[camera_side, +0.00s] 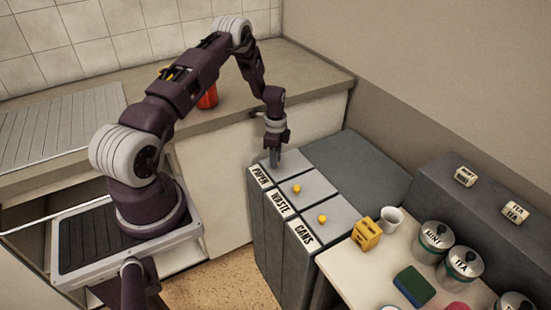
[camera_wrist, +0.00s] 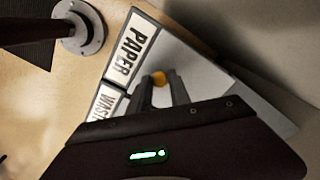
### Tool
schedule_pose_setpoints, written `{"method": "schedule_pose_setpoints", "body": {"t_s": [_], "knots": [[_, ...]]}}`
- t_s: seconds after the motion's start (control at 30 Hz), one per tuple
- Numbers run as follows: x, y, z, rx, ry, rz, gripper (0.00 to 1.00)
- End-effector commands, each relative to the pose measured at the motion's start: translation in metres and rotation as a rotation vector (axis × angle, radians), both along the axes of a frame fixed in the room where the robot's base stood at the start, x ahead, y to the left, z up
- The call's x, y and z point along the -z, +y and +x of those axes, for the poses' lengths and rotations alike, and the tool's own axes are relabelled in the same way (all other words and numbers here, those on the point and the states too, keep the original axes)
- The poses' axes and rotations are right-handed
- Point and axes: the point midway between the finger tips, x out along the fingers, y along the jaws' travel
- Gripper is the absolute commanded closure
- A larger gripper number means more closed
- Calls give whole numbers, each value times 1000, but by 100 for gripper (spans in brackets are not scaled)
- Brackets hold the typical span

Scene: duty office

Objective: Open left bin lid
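Three grey bins stand side by side, labelled PAPER, WASTE and CANS. The left bin is the PAPER bin (camera_side: 260,177), and its flat grey lid (camera_side: 287,158) is down. In the wrist view the PAPER lid (camera_wrist: 185,65) has a small yellow knob (camera_wrist: 159,77). My gripper (camera_side: 274,160) points down over this lid. In the wrist view its two fingers (camera_wrist: 160,84) are apart, with the knob showing between and just beyond their tips. I cannot tell whether the fingers touch it. In the side view the gripper hides this knob.
The WASTE lid knob (camera_side: 296,189) and CANS lid knob (camera_side: 322,218) stick up beside the PAPER bin. A white mug (camera_side: 391,219), a yellow box (camera_side: 366,234) and several canisters stand on the right. A red cup (camera_side: 208,97) is on the counter behind my arm.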

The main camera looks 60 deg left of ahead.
Motion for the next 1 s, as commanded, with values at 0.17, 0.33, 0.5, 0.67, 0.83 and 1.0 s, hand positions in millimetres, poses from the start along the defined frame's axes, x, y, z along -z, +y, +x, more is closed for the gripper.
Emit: {"method": "schedule_pose_setpoints", "body": {"t_s": [0.17, 0.33, 0.5, 0.67, 0.83, 1.0], "knots": [[0, 0, 0, 0, 0, 0, 100], [0, 0, 0, 0, 0, 0, 100], [0, 0, 0, 0, 0, 0, 100], [0, 0, 0, 0, 0, 0, 100], [-1, 0, 0, 0, 0, 0, 100], [-1, 0, 0, 0, 0, 0, 100]]}}
